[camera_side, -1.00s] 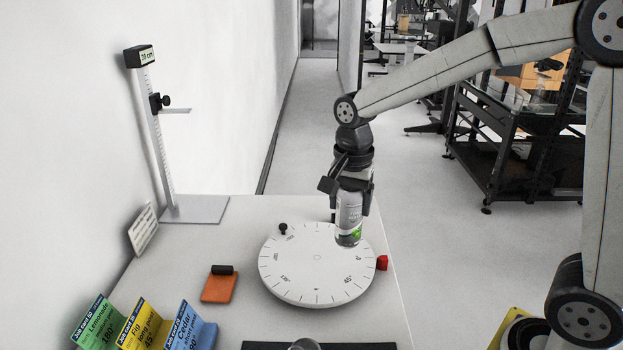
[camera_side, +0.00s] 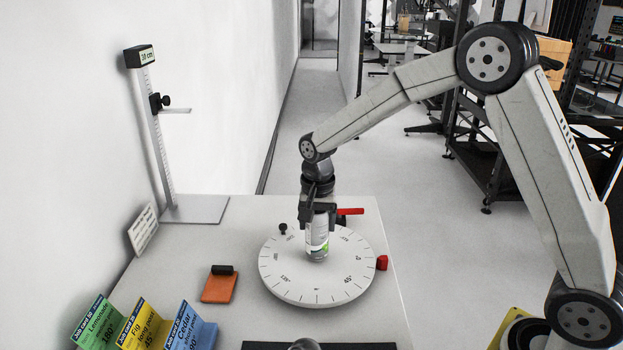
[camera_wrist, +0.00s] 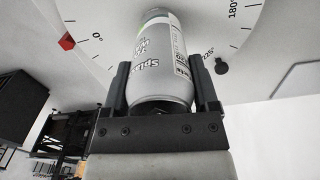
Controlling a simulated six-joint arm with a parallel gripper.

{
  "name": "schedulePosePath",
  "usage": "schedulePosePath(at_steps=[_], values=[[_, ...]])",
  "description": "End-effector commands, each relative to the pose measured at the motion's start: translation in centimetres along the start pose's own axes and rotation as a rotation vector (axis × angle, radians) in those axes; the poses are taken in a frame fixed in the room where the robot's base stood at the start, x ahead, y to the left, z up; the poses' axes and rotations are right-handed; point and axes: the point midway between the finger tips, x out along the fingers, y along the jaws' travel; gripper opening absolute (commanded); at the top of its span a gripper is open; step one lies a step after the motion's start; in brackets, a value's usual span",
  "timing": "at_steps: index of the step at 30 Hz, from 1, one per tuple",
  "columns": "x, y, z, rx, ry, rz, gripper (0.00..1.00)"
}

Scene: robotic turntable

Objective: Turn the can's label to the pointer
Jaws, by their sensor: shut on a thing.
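My gripper (camera_side: 318,214) is shut on a silver-grey can (camera_side: 317,241) with a green patch low on its side. The can is upright over the middle of the white turntable (camera_side: 288,286); I cannot tell for sure whether its base touches the disc. In the wrist view the can (camera_wrist: 160,60) lies between the two dark fingers (camera_wrist: 163,85), with lettering on its side. The turntable has degree marks around its edge. A red pointer block (camera_side: 382,263) sits at the right of the disc, near its 0° mark. It also shows in the wrist view (camera_wrist: 66,41).
A dark knob (camera_side: 283,228) stands at the disc's back left edge. A red bar (camera_side: 350,211) shows behind my gripper. A height gauge (camera_side: 158,130) stands at the back left.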

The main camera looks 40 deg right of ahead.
Motion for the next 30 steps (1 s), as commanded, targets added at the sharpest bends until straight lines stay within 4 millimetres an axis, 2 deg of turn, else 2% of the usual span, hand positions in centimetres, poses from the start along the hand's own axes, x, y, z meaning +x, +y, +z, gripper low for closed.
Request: schedulePosePath(at_steps=[14,30], values=[[-0.07,-0.02,-0.02,-0.089,0.001,-0.001,0.0],[-0.08,-0.01,-0.02,-0.482,0.001,-0.001,0.0]])
